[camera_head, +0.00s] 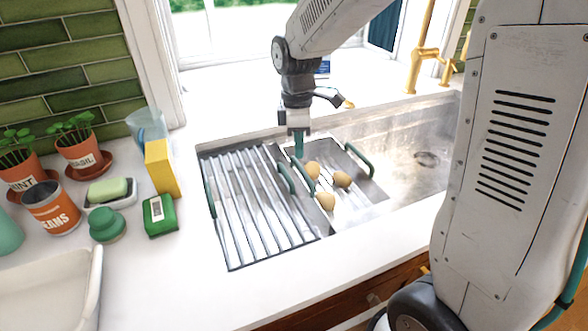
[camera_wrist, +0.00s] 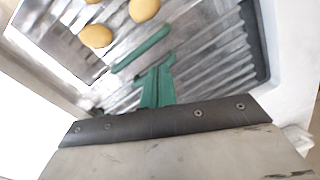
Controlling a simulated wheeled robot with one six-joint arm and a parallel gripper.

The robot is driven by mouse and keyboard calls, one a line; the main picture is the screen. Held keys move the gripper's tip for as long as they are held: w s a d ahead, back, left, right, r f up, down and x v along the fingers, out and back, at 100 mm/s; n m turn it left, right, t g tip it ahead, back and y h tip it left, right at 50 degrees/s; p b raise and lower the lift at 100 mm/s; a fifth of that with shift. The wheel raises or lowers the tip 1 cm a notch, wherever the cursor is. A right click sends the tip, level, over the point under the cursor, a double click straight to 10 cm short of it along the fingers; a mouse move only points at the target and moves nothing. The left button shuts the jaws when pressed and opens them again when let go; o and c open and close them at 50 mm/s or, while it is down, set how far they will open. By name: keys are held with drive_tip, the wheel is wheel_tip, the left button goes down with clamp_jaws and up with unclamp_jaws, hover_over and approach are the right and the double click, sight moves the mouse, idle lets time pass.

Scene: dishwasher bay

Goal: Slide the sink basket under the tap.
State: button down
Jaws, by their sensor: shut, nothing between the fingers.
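The sink basket (camera_head: 366,190) is a metal tray with green handles, sitting in the sink beside the ribbed drainer and holding three potatoes. The gold tap (camera_head: 419,68) stands behind the sink, to the right of the basket. My gripper (camera_head: 298,152) is shut and empty, its green fingertips low near the basket's left end, by the green handles. In the wrist view the shut fingers (camera_wrist: 157,88) are close to a green handle (camera_wrist: 141,49); I cannot tell whether they touch it. The basket's left wall is partly hidden.
The ribbed drainer (camera_head: 240,215) covers the sink's left part. The sink's right part (camera_head: 410,150) is bare, with a drain.

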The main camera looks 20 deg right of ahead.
drive_tip(key=w+r+n+t, duration=0.1)
drive_tip(key=w+n, duration=0.2)
drive_tip(key=n, duration=0.2)
approach(294, 169)
drive_tip(key=s+f, duration=0.1)
drive_tip(key=f, duration=0.1)
drive_tip(key=s+a+f, duration=0.1)
drive_tip(key=s, duration=0.1)
drive_tip(key=s+a+f, duration=0.1)
drive_tip(key=f, duration=0.1)
drive_tip(key=shift+s+f, duration=0.35)
